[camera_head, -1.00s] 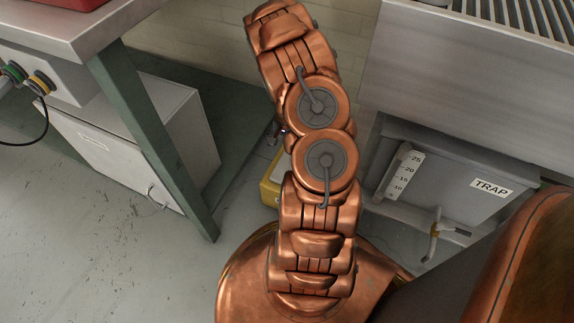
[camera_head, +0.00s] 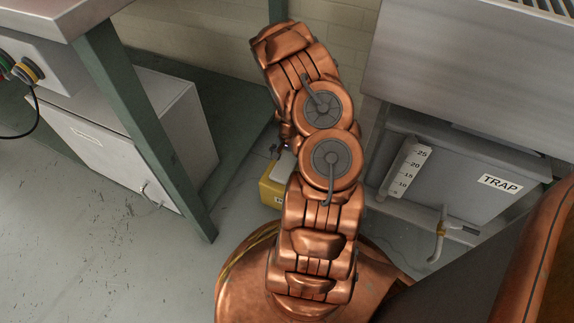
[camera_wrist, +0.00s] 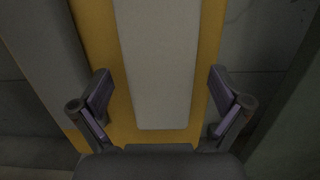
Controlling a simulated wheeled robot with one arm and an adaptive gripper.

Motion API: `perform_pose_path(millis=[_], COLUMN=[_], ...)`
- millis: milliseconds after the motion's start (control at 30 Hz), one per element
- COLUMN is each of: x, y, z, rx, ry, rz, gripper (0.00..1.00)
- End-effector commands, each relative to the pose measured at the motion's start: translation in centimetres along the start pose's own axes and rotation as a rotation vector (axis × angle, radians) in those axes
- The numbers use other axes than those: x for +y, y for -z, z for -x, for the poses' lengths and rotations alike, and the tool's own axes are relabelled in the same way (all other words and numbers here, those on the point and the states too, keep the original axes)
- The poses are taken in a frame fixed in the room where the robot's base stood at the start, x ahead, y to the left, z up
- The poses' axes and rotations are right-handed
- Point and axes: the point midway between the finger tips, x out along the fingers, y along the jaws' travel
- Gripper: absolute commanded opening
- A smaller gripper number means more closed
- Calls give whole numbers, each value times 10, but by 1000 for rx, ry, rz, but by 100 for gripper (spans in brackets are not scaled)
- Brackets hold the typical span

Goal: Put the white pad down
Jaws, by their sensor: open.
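A pale, off-white rectangular pad (camera_wrist: 158,65) lies against a yellow surface (camera_wrist: 211,45) in the wrist view, running up out of the frame. In the head view, a yellow box (camera_head: 272,190) with a pale top (camera_head: 284,166) stands on the floor, partly hidden by my arm. My gripper (camera_wrist: 160,98) is open in the wrist view, one finger on each side of the pad with gaps between. The fingers hold nothing visible. I cannot tell how far they are from the yellow surface. In the head view my arm hides most of the gripper.
A metal tank labelled TRAP (camera_head: 450,185) with a tap (camera_head: 439,235) stands right of the box. A green table leg (camera_head: 135,120) and a grey cabinet (camera_head: 110,150) stand to the left. Floor (camera_head: 80,250) at lower left is clear.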

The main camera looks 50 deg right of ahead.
Motion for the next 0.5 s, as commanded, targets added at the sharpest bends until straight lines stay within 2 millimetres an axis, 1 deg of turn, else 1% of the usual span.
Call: perform_pose_path(millis=[133, 167, 500], x=[0, 0, 0], y=[0, 0, 0], z=[1, 1, 1], rx=[0, 0, 0], ry=[0, 0, 0], rz=[0, 0, 0], gripper=[100, 98, 62])
